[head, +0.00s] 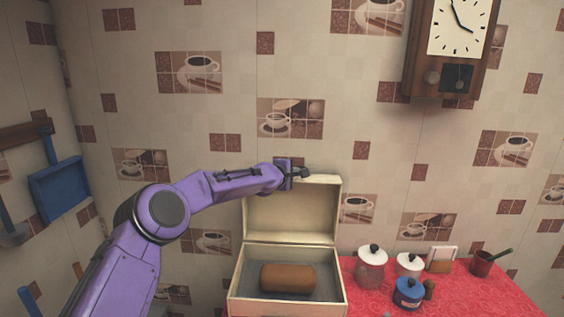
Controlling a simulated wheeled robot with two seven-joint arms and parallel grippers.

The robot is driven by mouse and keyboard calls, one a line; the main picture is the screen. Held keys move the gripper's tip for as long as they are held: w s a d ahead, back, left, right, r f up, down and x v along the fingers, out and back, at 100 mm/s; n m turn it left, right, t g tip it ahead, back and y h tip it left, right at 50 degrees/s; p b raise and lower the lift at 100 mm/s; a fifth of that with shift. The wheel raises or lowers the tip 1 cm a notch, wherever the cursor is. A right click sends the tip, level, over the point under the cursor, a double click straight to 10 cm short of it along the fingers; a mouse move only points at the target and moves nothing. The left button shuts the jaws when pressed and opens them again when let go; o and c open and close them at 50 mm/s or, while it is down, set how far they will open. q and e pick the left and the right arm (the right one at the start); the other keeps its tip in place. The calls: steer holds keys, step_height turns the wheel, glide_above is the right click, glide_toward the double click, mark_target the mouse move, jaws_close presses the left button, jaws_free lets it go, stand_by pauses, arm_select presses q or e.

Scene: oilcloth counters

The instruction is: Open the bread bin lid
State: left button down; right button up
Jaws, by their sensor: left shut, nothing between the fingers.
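The cream bread bin (241,308) stands on the counter against the tiled wall. Its lid (290,215) is raised and stands upright at the back, so the inside shows. A brown loaf (287,278) lies inside on the grey floor of the bin. My left gripper (304,172) is shut and empty at the top edge of the raised lid; whether it touches the lid I cannot tell. My right gripper is not in view.
A clock (455,45) hangs above. A blue dustpan (60,188) hangs at left.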

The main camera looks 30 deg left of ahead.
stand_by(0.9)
arm_select(q)
steer(key=c, duration=1.7)
jaws_free()
steer(key=shift+c, duration=0.2)
steer(key=o, duration=0.3)
steer(key=shift+a, duration=0.1)
